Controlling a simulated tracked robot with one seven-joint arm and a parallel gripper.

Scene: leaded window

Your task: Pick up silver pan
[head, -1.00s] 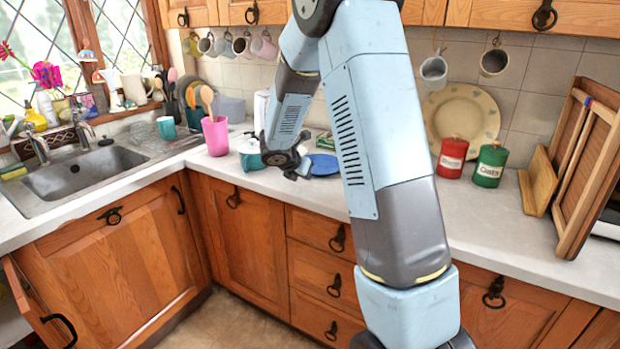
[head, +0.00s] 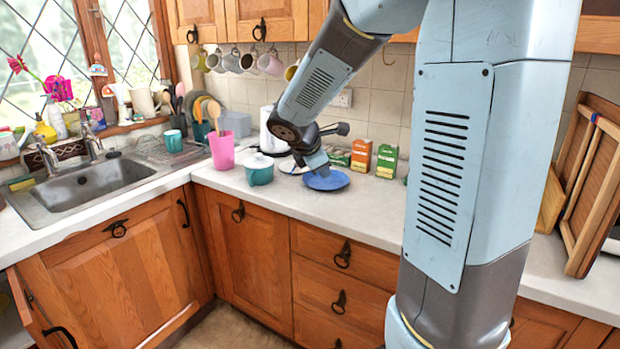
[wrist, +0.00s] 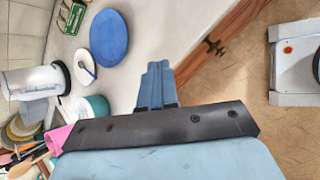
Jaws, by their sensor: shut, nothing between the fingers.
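I cannot make out a silver pan for certain in either view. My gripper (head: 322,173) points down over the counter beside the blue plate (head: 327,180) in the head view, overlapping it in the picture. In the wrist view my gripper's fingers (wrist: 157,72) are together and empty, and the blue plate (wrist: 108,38) lies up and left of them. My own arm hides the middle right of the counter in the head view.
A teal pot (head: 259,171), pink cup (head: 222,151) and small cartons (head: 386,162) stand near the plate. The sink (head: 85,178) is at left. Wooden boards (head: 590,185) lean at right. Mugs (head: 270,64) hang above. The front counter strip is clear.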

